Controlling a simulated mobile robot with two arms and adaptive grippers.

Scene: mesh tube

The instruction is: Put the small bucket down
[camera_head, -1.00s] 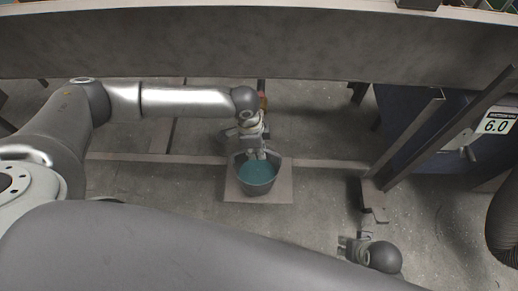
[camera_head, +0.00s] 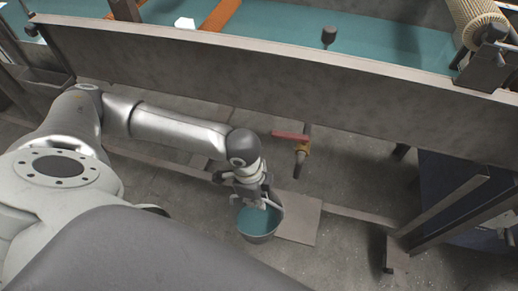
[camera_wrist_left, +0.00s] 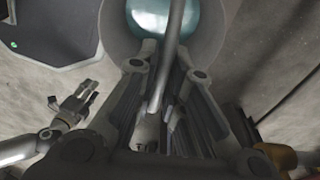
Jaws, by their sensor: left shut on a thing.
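The small bucket (camera_head: 246,224) is grey, with teal liquid inside, and hangs or stands upright low over the floor. In the head view it overlaps the left edge of a flat square plate (camera_head: 300,218); whether it touches the floor cannot be told. My left gripper (camera_head: 258,203) is just above the bucket, shut on its handle. In the left wrist view the handle (camera_wrist_left: 176,42) runs down between the fingers, and the bucket (camera_wrist_left: 205,38) lies beyond them. My right gripper (camera_wrist_left: 75,103) shows small at the left of the wrist view; its opening is unclear.
A valve with a red lever (camera_head: 291,137) hangs below the long metal trough (camera_head: 250,82), close to my left wrist. A floor rail (camera_head: 355,214) passes behind the plate. A metal stand (camera_head: 440,205) is at the right. The plate's right part is bare.

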